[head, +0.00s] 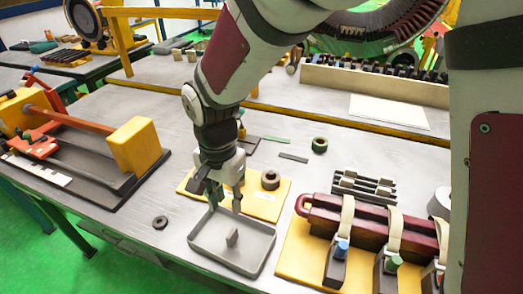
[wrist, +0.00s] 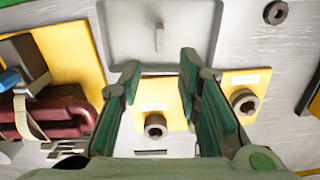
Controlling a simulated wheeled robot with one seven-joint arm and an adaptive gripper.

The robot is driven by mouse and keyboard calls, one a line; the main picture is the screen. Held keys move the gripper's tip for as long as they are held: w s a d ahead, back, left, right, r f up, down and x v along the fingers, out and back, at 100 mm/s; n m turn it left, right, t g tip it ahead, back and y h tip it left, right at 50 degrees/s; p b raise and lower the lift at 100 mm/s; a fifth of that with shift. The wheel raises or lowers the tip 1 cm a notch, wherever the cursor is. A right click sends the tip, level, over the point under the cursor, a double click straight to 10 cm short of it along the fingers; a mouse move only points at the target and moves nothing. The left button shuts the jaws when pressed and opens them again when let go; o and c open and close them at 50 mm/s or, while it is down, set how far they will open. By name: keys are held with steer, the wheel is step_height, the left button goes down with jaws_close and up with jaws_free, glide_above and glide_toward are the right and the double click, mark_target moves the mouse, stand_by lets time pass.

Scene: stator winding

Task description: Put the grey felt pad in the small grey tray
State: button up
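The small grey tray (head: 262,262) sits near the table's front edge; it also shows at the top of the wrist view (wrist: 120,45). The grey felt pad (head: 232,238) is inside the tray, near its middle, and appears to stand on edge. In the wrist view the pad (wrist: 159,37) is a narrow light strip on the tray floor, apart from the walls. My gripper (head: 225,202) is above the tray's back edge, pointing down. In the wrist view my gripper (wrist: 160,70) has its green fingers wide apart with nothing between them.
A maroon coil (head: 375,225) with straps and clamps stands at right. A black ring (head: 160,222) lies left on bare table. A yellow-ended fixture (head: 135,145) stands further left.

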steer(key=d+r+n+t, duration=0.2)
steer(key=d+r, duration=1)
steer(key=d, duration=0.2)
steer(key=s+d+r+n+t, duration=0.3)
steer(key=s+d+r, duration=0.2)
steer(key=s+d, duration=0.6)
steer(key=shift+s+d, duration=0.4)
steer(key=shift+d, duration=0.75)
steer(key=shift+r, duration=0.1)
